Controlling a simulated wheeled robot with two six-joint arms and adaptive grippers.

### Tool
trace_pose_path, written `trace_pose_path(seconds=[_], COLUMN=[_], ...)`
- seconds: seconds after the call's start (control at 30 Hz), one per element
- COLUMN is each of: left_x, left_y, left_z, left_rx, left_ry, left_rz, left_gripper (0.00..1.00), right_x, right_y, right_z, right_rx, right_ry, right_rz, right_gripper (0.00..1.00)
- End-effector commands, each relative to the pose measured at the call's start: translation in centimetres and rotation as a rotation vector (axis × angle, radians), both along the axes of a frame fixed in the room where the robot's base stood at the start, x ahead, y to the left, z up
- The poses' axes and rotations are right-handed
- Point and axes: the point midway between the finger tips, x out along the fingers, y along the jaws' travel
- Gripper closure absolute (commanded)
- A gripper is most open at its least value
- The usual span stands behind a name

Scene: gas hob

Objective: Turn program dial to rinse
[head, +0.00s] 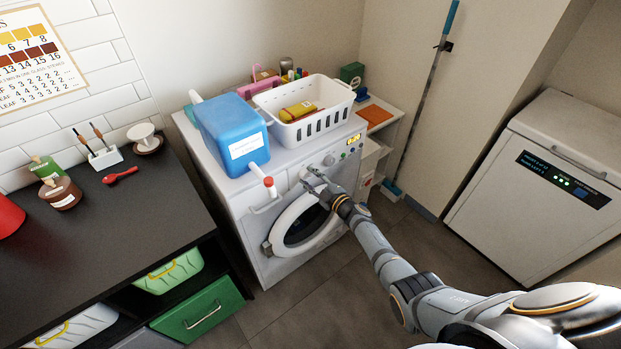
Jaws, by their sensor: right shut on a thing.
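The white washing machine (245,200) stands against the wall with its round door (277,228) facing front. My right gripper (313,176) reaches in from the lower right to the upper front panel, above the door. It is shut on what seems to be the program dial, which the fingers mostly hide. A pale round knob (330,160) shows on the panel just up and right of the fingers. The dial's pointer and the rinse mark are too small to read. My left gripper is not in view.
A blue detergent container (232,132) with a red-capped spout (268,182) overhangs the panel left of my gripper. A white basket (325,128) sits on the machine. A dark counter (120,215) stands at left, a white appliance (540,190) at right. Floor between is clear.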

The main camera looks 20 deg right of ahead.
Motion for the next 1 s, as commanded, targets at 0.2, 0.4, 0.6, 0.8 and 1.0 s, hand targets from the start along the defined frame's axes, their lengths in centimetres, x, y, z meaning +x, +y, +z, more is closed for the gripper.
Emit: trace_pose_path(seconds=[0.2,0.4,0.6,0.8,1.0], left_x=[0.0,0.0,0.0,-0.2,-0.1], left_y=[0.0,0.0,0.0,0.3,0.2], left_z=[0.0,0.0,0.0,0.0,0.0], left_rx=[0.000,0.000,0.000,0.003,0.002], left_ry=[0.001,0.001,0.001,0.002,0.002], left_rz=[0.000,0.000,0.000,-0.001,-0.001], left_gripper=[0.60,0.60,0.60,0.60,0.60], right_x=[0.0,0.0,0.0,-0.1,-2.1], right_y=[0.0,0.0,0.0,0.0,-0.8], right_z=[-0.1,-0.1,0.0,0.0,-0.1], right_rx=[0.000,0.000,-0.001,0.000,-0.003], right_ry=[0.002,0.002,0.001,0.001,0.002], right_rz=[0.000,0.000,0.000,-0.001,0.000], right_gripper=[0.94,0.53,0.40,0.40,0.40])
